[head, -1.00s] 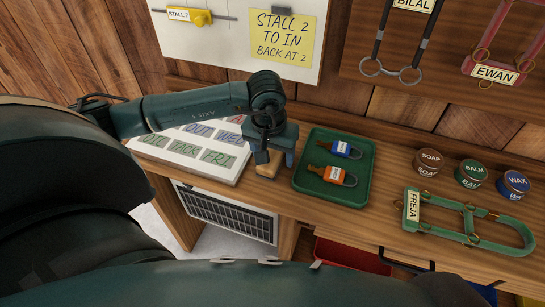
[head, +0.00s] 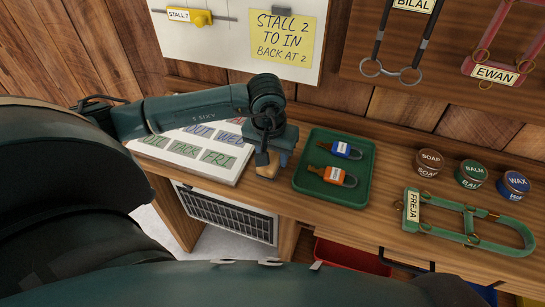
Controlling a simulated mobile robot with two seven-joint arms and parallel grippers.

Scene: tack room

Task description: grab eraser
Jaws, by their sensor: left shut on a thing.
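The eraser (head: 267,171) is a small block with a tan wooden face, on the bench between the white board and the green tray. My left gripper (head: 264,160) comes down on it from above and is shut on it. The fingers and wrist hide most of the eraser, and I cannot tell whether it is clear of the bench top. My right gripper is not in view.
The green tray (head: 302,183) just right of the gripper holds a blue-tagged and an orange-tagged padlock-like item. A white board with word cards (head: 178,165) lies to the left. Tins and a green halter (head: 470,239) are farther right. A wall board stands behind.

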